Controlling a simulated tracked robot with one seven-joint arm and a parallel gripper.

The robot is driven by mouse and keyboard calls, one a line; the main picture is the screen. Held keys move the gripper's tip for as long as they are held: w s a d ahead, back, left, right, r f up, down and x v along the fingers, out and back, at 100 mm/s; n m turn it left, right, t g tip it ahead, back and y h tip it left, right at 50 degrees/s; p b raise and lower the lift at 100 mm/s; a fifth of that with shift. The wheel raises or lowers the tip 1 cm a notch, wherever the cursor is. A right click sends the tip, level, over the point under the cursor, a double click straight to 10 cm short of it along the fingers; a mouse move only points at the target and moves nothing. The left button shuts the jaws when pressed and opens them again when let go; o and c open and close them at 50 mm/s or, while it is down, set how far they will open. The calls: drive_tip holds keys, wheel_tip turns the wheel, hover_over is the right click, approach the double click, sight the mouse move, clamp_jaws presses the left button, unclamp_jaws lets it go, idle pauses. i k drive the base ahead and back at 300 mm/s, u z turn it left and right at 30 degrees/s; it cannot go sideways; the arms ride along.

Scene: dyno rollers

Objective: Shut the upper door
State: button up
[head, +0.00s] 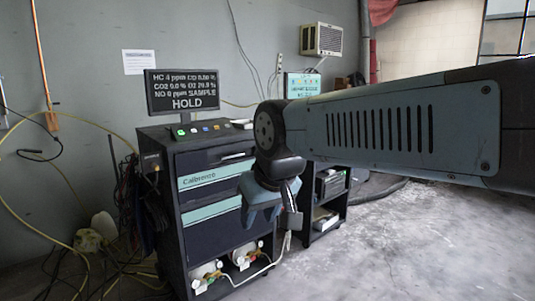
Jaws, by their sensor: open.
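A dark equipment cabinet (158,200) stands left of centre in the head view. Its upper door (205,192) is a dark panel with a teal stripe and lettering. A light handle-like bar (233,156) shows near the top of the front. A lower panel with a second teal stripe (205,213) is beneath. I cannot tell from this view how far the upper door stands open. My gripper (272,222) is open, points down and appears empty. It overlaps the cabinet's right front edge and hides part of the panels there. Contact cannot be judged.
A monitor (182,92) stands on the cabinet top. Gas bottles (206,274) with a pale hose sit in its open bottom bay. An open shelf unit (328,205) stands to the right. Loose cables (70,205) hang at the left. Bare concrete floor (420,245) is free at the right.

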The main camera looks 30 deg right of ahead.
sight(196, 179)
drive_tip(key=z, duration=0.05)
drive_tip(key=k, duration=0.3)
drive_tip(key=z, duration=0.45)
drive_tip(key=i, duration=1.7)
drive_tip(key=u, duration=0.2)
